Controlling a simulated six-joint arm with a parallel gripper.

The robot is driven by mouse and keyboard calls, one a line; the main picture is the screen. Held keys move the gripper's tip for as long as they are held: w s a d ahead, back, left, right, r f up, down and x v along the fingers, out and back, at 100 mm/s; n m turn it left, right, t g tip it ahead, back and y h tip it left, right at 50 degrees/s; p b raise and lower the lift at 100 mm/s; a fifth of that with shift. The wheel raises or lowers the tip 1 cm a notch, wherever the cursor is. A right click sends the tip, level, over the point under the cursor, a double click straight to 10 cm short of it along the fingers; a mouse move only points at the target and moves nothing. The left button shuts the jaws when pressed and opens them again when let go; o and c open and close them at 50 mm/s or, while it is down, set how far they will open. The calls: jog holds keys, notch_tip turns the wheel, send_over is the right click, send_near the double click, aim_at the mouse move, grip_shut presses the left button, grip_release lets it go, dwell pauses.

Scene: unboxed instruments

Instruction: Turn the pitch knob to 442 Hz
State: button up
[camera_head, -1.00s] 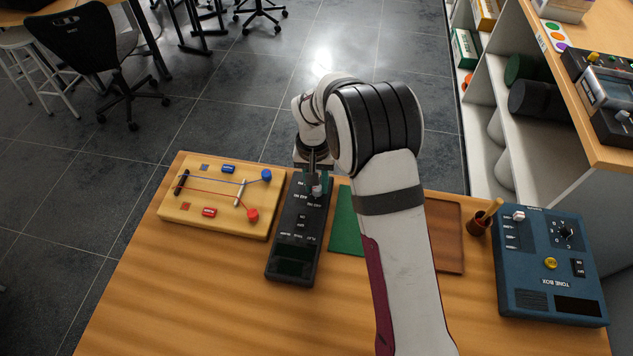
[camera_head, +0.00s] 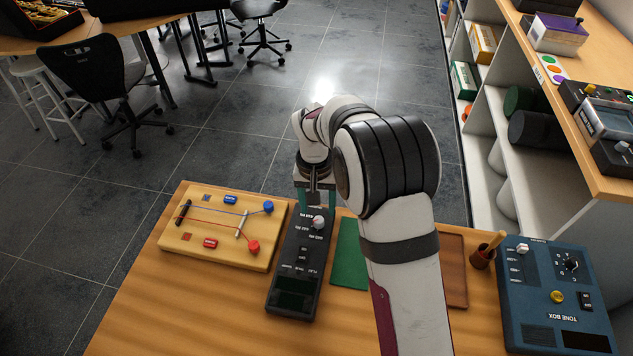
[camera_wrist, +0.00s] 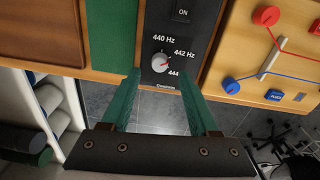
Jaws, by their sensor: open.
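The pitch knob (camera_wrist: 160,62) is a small light-grey dial with a red mark, on a dark tuner (camera_head: 294,258) lying on the table. In the wrist view, labels 440 Hz, 442 Hz and 444 stand around it. The red mark sits low on the knob's right side and seems to face between 442 Hz and 444, nearer 444; it is too small to be sure. My gripper (camera_wrist: 162,76) is open, its green fingers apart, one to each side of the knob in the picture. In the head view, the knob (camera_head: 318,222) shows clear below my gripper (camera_head: 318,203).
A yellow board (camera_head: 222,258) with coloured wires lies left of the tuner. A green mat (camera_head: 347,262) and a brown tray (camera_head: 453,268) lie to its right. The front-left table is bare.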

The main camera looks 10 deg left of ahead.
aim_at(316, 219)
notch_tip(316, 219, up, 12)
jog(key=shift+a+f, duration=0.2)
jog(key=s+d+r+m+y, duration=0.1)
jog(key=s+d+r+m, duration=0.15)
jog(key=s+d, duration=0.5)
jog(key=s+d+r+m, duration=0.25)
jog(key=s+d, duration=0.35)
jog(key=s, duration=0.3)
jog(key=s+d+f, duration=0.1)
jog(key=s, duration=0.5)
jog(key=s+d+f+m+y, duration=0.1)
jog(key=s+f, duration=0.1)
jog(key=s, duration=0.4)
jog(key=shift+s+d, duration=0.15)
jog(key=shift+d, duration=0.15)
